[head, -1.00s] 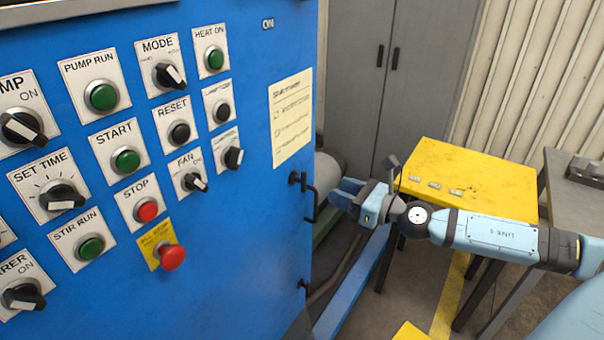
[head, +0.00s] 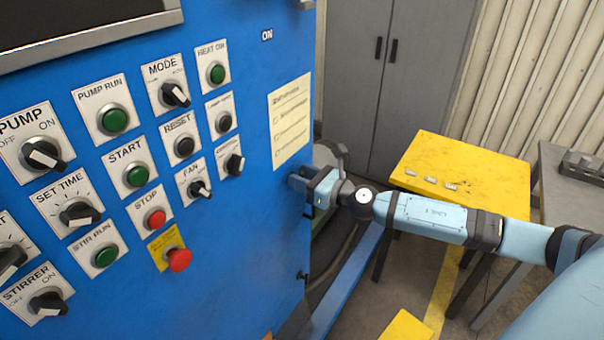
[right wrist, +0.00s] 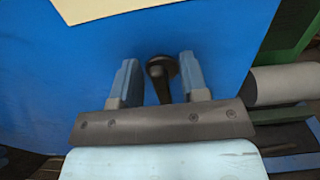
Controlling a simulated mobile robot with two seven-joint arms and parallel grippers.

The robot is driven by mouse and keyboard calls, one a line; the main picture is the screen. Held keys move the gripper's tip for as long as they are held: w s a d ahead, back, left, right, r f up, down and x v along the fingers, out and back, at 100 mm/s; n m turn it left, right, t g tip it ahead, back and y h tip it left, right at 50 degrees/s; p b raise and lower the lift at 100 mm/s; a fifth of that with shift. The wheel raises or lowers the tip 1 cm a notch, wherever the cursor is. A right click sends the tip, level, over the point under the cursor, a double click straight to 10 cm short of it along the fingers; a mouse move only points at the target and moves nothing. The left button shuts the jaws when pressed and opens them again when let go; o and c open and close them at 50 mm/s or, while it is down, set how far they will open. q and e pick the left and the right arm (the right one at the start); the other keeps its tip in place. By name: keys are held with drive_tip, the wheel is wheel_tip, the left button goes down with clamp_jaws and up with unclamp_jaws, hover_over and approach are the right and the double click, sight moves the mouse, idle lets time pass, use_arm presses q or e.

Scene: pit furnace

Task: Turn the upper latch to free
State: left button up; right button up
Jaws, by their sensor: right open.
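The upper latch (right wrist: 160,70) is a small black knob with a short lever on the blue cabinet door, seen in the right wrist view. My right gripper (head: 298,184) is open at the door's right edge, with its fingers pointing at the blue face. In the right wrist view my right gripper (right wrist: 158,80) has one finger on each side of the latch, with gaps still showing. In the head view the gripper hides the latch. The lower latch (head: 301,276) is a small black part further down the same edge. My left gripper is not in view.
The blue cabinet (head: 235,270) carries several knobs and buttons, including a red stop button (head: 179,260), left of my gripper. A paper sheet (head: 291,122) is just above the latch. A yellow table (head: 470,170) stands behind my right arm. A grey locker (head: 390,90) is at the back.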

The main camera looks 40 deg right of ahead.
clamp_jaws()
